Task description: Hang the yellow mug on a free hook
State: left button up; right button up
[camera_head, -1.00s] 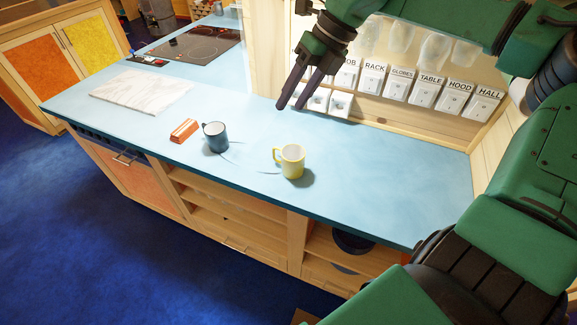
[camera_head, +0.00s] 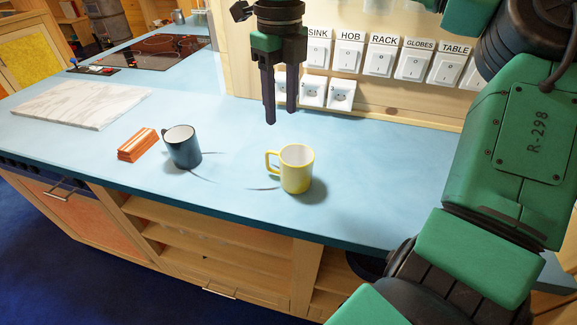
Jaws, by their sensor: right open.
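The yellow mug (camera_head: 297,177) stands upright on the blue counter (camera_head: 235,215), its handle toward the left and its white inside showing. My right gripper (camera_head: 281,116) points down above and behind the mug, a little left of it. Its two dark fingers are apart with nothing between them, and it does not touch the mug. No hooks can be made out in view. My left gripper is not in view.
A dark blue mug (camera_head: 183,149) stands left of the yellow one, beside an orange striped block (camera_head: 138,144). A marble board (camera_head: 80,104) and a hob (camera_head: 158,52) lie farther left. Labelled switches (camera_head: 380,58) and sockets (camera_head: 341,94) line the wall behind.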

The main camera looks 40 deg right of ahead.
aim_at(284, 161)
jog(key=f, duration=0.2)
jog(key=w+f, duration=0.1)
jog(key=d+f, duration=0.1)
jog(key=f, duration=0.1)
jog(key=shift+w+f, duration=0.2)
jog(key=shift+f, duration=0.15)
notch_tip(284, 161, down, 6)
jog(key=shift+s+a+f+p, duration=0.1)
jog(key=shift+s+f+p, duration=0.1)
jog(key=shift+p, duration=0.1)
jog(key=f, duration=0.2)
jog(key=f+p, duration=0.1)
jog(key=f, duration=0.1)
jog(key=shift+s+d+f, duration=0.1)
jog(key=shift+d+f, duration=0.1)
jog(key=shift+f, duration=0.4)
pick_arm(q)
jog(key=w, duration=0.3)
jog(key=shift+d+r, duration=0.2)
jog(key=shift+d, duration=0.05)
pick_arm(e)
grip_shut()
